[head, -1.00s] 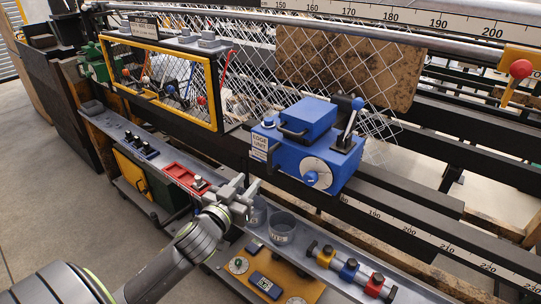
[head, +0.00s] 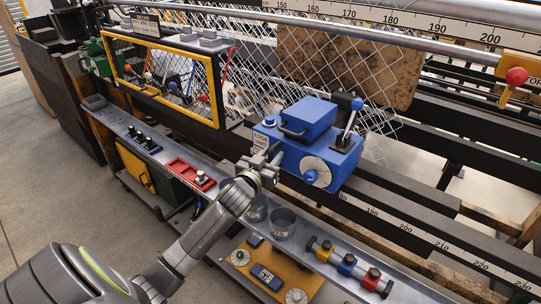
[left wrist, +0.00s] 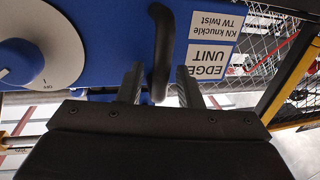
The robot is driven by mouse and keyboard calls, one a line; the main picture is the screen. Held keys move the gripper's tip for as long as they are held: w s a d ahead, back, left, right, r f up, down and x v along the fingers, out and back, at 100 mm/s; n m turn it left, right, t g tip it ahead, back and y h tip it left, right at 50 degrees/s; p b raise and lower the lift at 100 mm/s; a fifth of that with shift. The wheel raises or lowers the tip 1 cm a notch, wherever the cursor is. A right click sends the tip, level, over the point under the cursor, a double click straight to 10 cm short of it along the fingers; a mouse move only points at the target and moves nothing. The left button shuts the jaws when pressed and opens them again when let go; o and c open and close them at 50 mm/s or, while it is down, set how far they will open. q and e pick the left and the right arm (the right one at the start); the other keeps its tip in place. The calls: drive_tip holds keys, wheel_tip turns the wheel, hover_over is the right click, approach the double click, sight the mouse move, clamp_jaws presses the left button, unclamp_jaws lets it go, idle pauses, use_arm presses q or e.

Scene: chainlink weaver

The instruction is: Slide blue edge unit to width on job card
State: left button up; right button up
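The blue edge unit (head: 292,156) sits on the dark rails right of centre, with a white dial and a lever on top. It fills the top of the left wrist view (left wrist: 100,18), with its label (left wrist: 207,45) upside down. A black handle (left wrist: 162,40) stands out from its face. My left gripper (head: 268,163) is at the unit's label end. In the left wrist view its two fingers (left wrist: 160,82) are apart, one on each side of the handle, with small gaps showing. My right gripper is out of view. I cannot make out a job card.
A numbered scale (head: 395,225) runs along the front rail, and another runs along the top. A yellow-framed mesh guard (head: 165,72) stands left of the unit. A red-knobbed yellow stop (head: 515,78) is at far right. Cups and a tray (head: 345,278) lie below.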

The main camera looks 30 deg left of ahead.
use_arm(q)
clamp_jaws()
idle(0.4)
drive_tip(key=shift+d+f, duration=0.1)
drive_tip(key=shift+d, duration=0.05)
